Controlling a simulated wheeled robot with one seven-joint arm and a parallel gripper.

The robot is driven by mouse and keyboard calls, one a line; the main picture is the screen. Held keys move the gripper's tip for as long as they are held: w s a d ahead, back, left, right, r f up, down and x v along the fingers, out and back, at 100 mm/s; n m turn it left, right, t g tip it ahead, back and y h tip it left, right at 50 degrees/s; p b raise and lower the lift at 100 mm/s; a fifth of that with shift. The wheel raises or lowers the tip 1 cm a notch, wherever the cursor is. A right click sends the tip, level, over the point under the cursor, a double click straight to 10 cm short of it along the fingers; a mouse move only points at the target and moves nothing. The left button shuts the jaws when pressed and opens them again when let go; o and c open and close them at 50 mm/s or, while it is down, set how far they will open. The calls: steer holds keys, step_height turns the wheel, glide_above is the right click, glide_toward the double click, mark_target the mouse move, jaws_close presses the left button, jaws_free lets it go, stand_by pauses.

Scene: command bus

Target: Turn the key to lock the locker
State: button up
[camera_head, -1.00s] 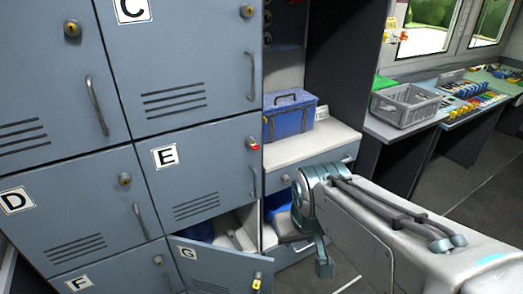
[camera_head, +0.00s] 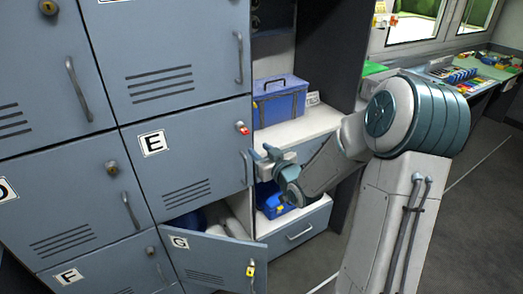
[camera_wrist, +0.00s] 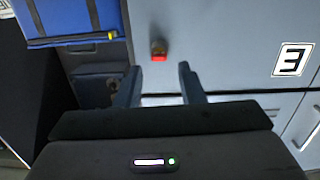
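Locker door E (camera_head: 185,165) is closed and has a red key (camera_head: 243,128) in its lock at the upper right corner. The red key (camera_wrist: 158,50) also shows in the wrist view, just beyond and between the fingertips, apart from them. My gripper (camera_head: 266,155) is close to the right edge of door E, slightly below and right of the key. In the wrist view my gripper (camera_wrist: 159,68) has its two fingers spread with nothing between them. Whether the key is turned cannot be told.
Locker door G (camera_head: 215,260) below stands ajar, with a yellow-tagged key (camera_head: 250,269) in its lock. A blue toolbox (camera_head: 280,98) sits on the white counter (camera_head: 300,130) to the right. Door E's handle (camera_head: 245,168) is beside my gripper. Open floor lies at the right.

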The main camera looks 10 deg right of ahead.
mark_target(247, 134)
steer(key=shift+t+y, duration=0.3)
steer(key=shift+t, duration=0.2)
steer(key=shift+r+p+x, duration=0.15)
steer(key=shift+r+x, duration=0.05)
steer(key=shift+x, duration=0.85)
steer(key=shift+r+p+x, duration=0.15)
steer(key=shift+r+x, duration=0.05)
steer(key=shift+x, duration=0.8)
steer(key=shift+w+f, duration=0.1)
steer(key=shift+w, duration=0.8)
steer(key=shift+b+x, duration=0.9)
steer(key=shift+x, duration=0.75)
steer(key=c, duration=0.6)
